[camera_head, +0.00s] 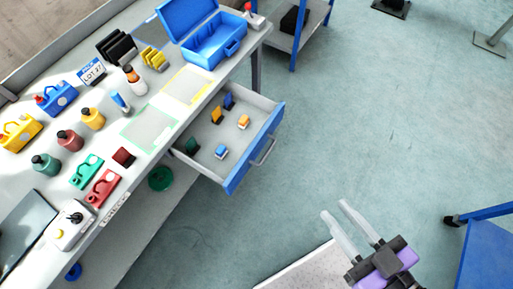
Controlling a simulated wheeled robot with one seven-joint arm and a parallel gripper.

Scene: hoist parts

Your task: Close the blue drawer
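The blue drawer (253,150) is pulled out from under the workbench, with its blue front and grey handle (265,151) facing right. Several small blue, yellow and green items lie on its grey floor. My gripper (336,212) is at the lower right, apart from the drawer. Its two pale fingers are spread with a gap between them, and nothing shows between them.
The workbench (203,100) holds an open blue toolbox (207,52), bottles and several coloured parts. A blue-framed shelf (303,28) stands behind it at the top. A blue piece of furniture (490,250) is at the right edge. Open floor lies between drawer and gripper.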

